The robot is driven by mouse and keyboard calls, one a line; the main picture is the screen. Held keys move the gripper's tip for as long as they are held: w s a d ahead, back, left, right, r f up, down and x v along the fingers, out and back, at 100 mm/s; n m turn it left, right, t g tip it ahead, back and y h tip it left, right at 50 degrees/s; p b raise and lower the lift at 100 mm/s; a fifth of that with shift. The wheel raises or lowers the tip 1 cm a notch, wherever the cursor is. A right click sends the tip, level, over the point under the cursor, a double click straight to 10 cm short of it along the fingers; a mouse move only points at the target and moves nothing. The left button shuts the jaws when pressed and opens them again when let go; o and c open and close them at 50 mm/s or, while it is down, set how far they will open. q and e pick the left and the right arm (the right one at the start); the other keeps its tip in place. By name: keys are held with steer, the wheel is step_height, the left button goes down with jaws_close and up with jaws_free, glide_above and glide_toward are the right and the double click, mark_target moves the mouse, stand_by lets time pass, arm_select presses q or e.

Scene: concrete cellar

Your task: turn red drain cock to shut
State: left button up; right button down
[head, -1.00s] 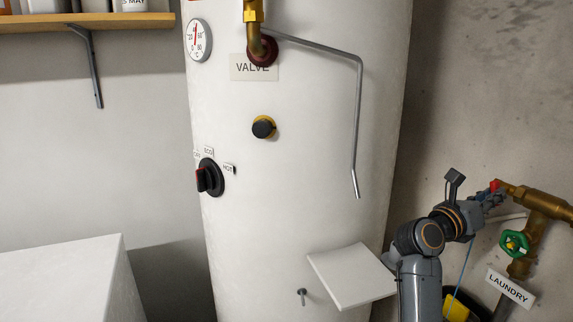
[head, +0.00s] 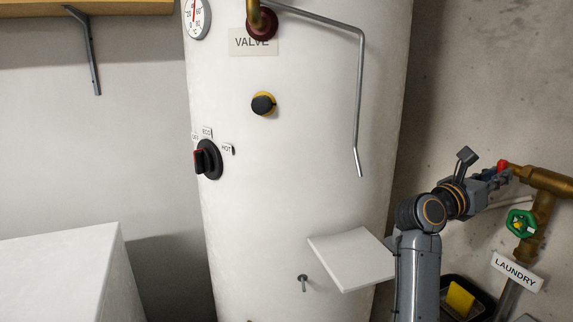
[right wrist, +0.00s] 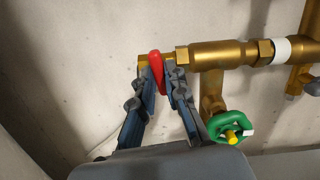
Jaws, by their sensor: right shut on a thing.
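The red drain cock (right wrist: 156,68) is a small red lever on the end of the brass pipe, beside the concrete wall. In the right wrist view it stands between the fingers of my right gripper (right wrist: 162,82), which is shut on it. In the head view the red lever (head: 503,166) shows only partly past the gripper (head: 498,176) at the right. My left gripper is not in view.
A green handwheel (head: 521,223) sits just below the brass pipe (head: 545,180), above a LAUNDRY label (head: 516,271). A white boiler (head: 300,200) with a small white shelf (head: 352,259) stands left of my right arm. A dark tray with a yellow thing (head: 460,299) lies below.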

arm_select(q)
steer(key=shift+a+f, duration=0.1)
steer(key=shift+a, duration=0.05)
arm_select(e)
steer(key=shift+f, duration=0.1)
steer(key=m+b, duration=0.2)
steer(key=b, duration=0.1)
steer(key=shift+f+g, duration=0.1)
steer(key=shift+g, duration=0.2)
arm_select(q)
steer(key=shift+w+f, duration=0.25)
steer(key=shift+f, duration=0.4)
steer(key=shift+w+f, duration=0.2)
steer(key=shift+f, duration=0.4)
arm_select(e)
steer(key=c, duration=1.2)
jaws_free()
steer(key=shift+r, duration=0.2)
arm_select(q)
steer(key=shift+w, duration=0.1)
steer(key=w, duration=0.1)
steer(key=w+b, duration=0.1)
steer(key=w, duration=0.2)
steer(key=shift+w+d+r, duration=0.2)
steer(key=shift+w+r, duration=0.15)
arm_select(e)
steer(key=v, duration=0.4)
steer(key=r+v, duration=0.1)
steer(key=v, duration=0.2)
